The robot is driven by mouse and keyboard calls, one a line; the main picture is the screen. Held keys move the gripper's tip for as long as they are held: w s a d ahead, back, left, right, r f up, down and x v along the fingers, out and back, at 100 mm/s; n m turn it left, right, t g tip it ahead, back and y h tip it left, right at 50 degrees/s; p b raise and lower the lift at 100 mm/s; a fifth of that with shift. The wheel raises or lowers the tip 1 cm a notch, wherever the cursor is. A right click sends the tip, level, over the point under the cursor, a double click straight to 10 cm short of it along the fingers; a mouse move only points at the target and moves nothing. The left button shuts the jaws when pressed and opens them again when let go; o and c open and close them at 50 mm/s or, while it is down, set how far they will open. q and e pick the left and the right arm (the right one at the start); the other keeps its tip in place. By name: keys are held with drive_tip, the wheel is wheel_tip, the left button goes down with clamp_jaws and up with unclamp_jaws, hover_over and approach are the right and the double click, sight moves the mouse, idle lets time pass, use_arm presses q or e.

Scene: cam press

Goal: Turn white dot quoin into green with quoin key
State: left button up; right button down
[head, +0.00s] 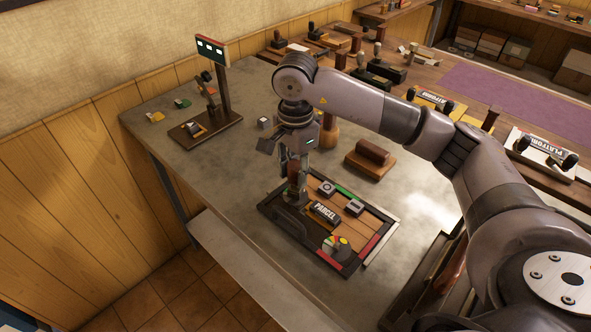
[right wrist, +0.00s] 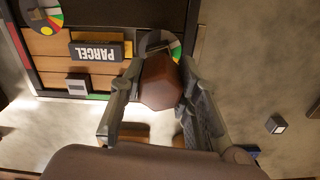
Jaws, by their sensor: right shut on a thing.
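My right gripper (head: 294,178) stands over the far-left part of the dark frame (head: 344,268). In the right wrist view its fingers are shut on the brown faceted handle of the quoin key (right wrist: 158,82). The key is over a coloured quoin dial (right wrist: 164,40), partly hidden behind the handle; I cannot tell whether its tip is seated. A second quoin dial (head: 336,244), with green, yellow and red sectors, lies at the near end of the frame and also shows in the wrist view (right wrist: 42,14). I cannot make out a white dot on either dial. My left gripper is not in view.
The frame holds a black PARCEL block (head: 324,212) and smaller blocks on wooden slats. A brown wooden block with a handle (head: 371,158) and a small cube (head: 264,123) stand beyond. A post with a lit panel (head: 211,48) stands back left.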

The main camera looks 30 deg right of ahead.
sight(296, 165)
drive_tip(key=shift+m, duration=0.4)
drive_tip(key=shift+m, duration=2.3)
drive_tip(key=shift+n+b, duration=0.35)
drive_tip(key=shift+n, duration=0.05)
drive_tip(key=shift+r+p, duration=0.3)
drive_tip(key=shift+r, duration=0.15)
drive_tip(key=shift+r+p, duration=0.5)
drive_tip(key=shift+r, duration=0.6)
